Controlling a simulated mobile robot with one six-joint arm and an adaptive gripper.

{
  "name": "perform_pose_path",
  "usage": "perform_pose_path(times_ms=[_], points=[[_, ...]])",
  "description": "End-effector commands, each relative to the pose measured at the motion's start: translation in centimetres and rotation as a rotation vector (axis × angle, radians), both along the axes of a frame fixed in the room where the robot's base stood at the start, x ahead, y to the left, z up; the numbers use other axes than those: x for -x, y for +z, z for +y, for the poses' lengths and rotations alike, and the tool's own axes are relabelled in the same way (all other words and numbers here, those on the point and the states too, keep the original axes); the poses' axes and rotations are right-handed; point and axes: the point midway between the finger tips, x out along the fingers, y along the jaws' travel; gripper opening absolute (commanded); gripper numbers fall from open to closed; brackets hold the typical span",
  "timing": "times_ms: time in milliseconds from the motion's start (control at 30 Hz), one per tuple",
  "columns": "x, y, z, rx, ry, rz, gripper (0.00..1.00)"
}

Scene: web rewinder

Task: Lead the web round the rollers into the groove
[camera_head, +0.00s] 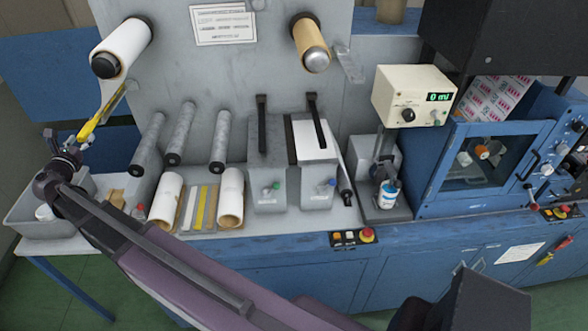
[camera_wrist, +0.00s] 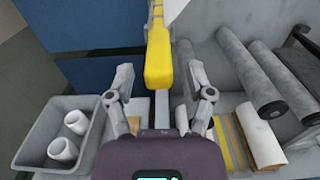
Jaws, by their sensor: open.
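A white web roll (camera_head: 122,48) sits on the upper left spindle, its tail (camera_head: 112,92) hanging down. A yellow bar (camera_head: 92,127) is at the tail's lower end; in the wrist view the yellow bar (camera_wrist: 158,62) points down between my open fingers. My gripper (camera_head: 68,142) is close to the bar in the head view, and in the wrist view my gripper (camera_wrist: 160,84) is empty. Whether the fingers touch the bar I cannot tell. Three grey rollers (camera_head: 148,143), (camera_head: 178,136), (camera_head: 221,141) stick out right of it. A brown core (camera_head: 311,48) is at upper right. I cannot make out the groove.
A grey bin (camera_head: 38,228) with white rolls stands at the lower left. Two spare rolls (camera_head: 166,200), (camera_head: 231,197) and flat strips lie on the bench below the rollers. Two grey boxes (camera_head: 268,178), (camera_head: 314,166) stand to their right. A blue machine (camera_head: 480,165) is at far right.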

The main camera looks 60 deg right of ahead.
Motion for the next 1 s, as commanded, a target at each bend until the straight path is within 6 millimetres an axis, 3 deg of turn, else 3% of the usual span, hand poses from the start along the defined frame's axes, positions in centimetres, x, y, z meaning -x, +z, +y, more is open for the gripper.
perform_pose_path(times_ms=[633,867,1000], points=[[-0.7,0.0,-1.7,0.0,0.006,0.0,0.69],[-0.7,0.0,-1.6,0.0,0.006,0.0,0.0],[-0.7,0.0,-1.6,0.0,0.006,0.0,0.0]])
